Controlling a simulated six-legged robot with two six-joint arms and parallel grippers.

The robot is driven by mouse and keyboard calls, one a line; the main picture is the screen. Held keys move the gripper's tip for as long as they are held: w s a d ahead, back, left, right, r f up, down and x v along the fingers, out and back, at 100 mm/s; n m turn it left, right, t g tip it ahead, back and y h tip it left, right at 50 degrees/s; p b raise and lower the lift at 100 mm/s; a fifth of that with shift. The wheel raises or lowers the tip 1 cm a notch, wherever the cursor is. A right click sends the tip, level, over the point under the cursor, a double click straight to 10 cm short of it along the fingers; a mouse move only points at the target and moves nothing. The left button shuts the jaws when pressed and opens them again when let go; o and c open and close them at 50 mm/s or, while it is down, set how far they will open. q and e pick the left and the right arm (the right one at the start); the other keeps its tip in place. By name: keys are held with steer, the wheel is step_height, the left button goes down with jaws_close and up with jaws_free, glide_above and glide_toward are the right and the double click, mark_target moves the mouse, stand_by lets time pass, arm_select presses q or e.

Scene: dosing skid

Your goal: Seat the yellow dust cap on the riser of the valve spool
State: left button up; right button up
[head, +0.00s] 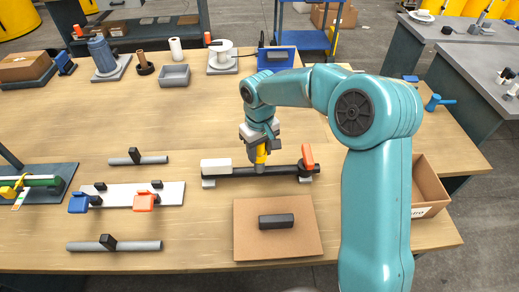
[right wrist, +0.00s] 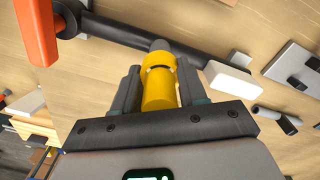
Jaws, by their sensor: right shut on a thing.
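The yellow dust cap (head: 261,157) is held between the fingers of my right gripper (head: 260,148), above the middle of the valve spool. The valve spool (head: 236,172) is a dark pipe lying across the table, with a white block at its left end and an orange handle (head: 307,157) at its right. In the right wrist view the cap (right wrist: 158,88) sits between both fingers. The grey tip of the riser (right wrist: 160,45) shows just beyond it, in line with the cap. I cannot tell whether cap and riser touch. My left gripper is out of view.
A brown board (head: 277,245) with a dark block (head: 276,221) lies in front of the spool. A white plate (head: 170,194) with blue and orange clamps lies to the left, between two grey pipes. An open cardboard box (head: 428,187) stands at the right.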

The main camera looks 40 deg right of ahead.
mark_target(259, 159)
steer(key=shift+f+b, duration=1.35)
steer(key=shift+f, duration=0.5)
steer(key=o, duration=1.1)
steer(key=shift+r, duration=0.1)
step_height(259, 159, up, 16)
steer(key=shift+r+p, duration=0.2)
steer(key=shift+p, duration=0.3)
steer(key=shift+f, duration=0.1)
